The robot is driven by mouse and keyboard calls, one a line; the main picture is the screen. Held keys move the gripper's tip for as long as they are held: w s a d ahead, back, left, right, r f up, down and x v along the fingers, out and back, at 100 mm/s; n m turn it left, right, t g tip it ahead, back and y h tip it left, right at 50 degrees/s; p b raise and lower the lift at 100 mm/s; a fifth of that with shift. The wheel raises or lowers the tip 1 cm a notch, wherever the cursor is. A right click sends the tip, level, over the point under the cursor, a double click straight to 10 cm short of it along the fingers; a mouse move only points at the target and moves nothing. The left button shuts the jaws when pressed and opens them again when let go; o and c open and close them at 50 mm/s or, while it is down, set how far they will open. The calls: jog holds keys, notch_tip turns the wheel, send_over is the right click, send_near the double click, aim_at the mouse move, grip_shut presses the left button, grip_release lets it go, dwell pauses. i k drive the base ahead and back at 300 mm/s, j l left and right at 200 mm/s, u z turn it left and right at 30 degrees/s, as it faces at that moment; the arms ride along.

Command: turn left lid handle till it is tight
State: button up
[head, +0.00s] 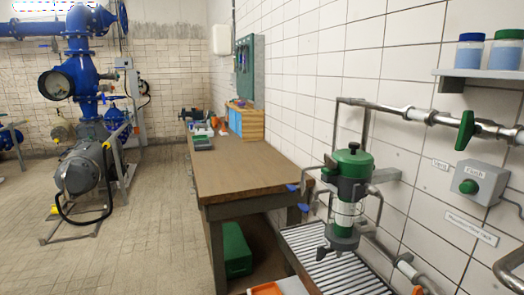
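A thin grey bent bar (313,168) sticks out on the left of the lid and looks like the left lid handle. Another bent grey bar (378,196) shows on the right. I cannot tell how tight either one is. My gripper is not in view.
A slatted metal grate (312,247) lies below the vessel. A brown workbench (235,167) stands to the left, with a green box (236,250) under it. A pipe with a green valve handle (465,130) runs along the wall.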

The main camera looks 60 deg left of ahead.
aim_at(332, 163)
jog(key=u, duration=1.2)
